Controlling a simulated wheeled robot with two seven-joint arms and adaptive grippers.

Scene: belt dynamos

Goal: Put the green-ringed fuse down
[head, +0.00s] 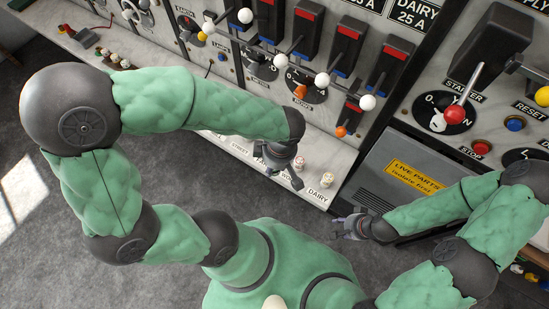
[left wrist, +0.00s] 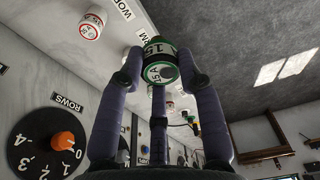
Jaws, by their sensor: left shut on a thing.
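The green-ringed fuse (left wrist: 160,68), with a black band marked 15 A, sits between the fingers of my left gripper (left wrist: 158,75) in the left wrist view. The fingers are shut on it. In the head view my left gripper (head: 284,168) is over the pale shelf below the panel, and the fuse is hidden there. My right gripper (head: 350,227) is at the lower right, in front of the grey box with the yellow sign. It is too small to tell whether its fingers are apart.
The pale shelf (head: 316,194) carries name labels, including DAIRY. A red-ringed fuse (left wrist: 90,26) stands on it by the label at the left wrist view's top. Small fuses (head: 327,179) stand right of my left gripper. Levers with white knobs (head: 367,102) jut out above.

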